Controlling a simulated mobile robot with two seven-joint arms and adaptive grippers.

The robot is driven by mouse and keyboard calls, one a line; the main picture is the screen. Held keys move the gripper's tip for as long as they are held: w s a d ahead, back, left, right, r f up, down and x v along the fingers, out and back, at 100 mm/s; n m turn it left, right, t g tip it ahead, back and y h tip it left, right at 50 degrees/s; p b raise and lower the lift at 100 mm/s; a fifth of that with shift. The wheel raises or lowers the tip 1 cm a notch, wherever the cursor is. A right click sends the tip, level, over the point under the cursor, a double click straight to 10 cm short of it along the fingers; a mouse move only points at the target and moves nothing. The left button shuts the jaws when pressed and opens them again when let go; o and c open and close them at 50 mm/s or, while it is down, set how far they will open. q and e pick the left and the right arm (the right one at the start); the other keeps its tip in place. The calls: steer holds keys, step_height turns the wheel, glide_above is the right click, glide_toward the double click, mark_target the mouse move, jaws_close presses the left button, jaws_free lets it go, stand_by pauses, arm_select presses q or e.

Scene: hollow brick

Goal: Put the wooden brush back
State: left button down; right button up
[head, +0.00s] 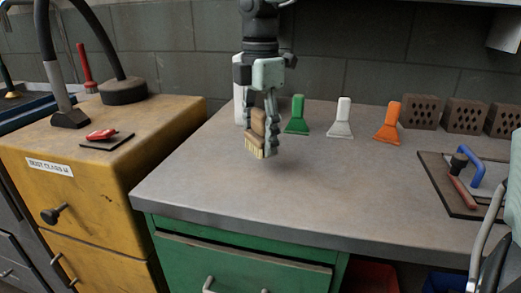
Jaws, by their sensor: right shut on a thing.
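The wooden brush (258,123) has a tan handle and pale bristles that point down. It is in my right gripper (268,138), which comes down from the top of the head view and is shut on the handle. I cannot tell if the bristles touch the worktop.
Green (297,116), white (341,118) and orange (388,122) scrapers stand along the back, beside several hollow bricks (420,111). A white container (239,104) is partly hidden behind my gripper. A dark board (446,198) with tools lies right. The front middle is clear.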

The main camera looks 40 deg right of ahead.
step_height(320, 180, down, 3)
steer(key=shift+f, duration=0.1)
steer(key=shift+f+p, duration=0.3)
steer(key=shift+f, duration=0.05)
arm_select(q)
steer(key=shift+s+f, duration=0.15)
steer(key=shift+f, duration=0.6)
arm_select(e)
steer(key=shift+f, duration=0.1)
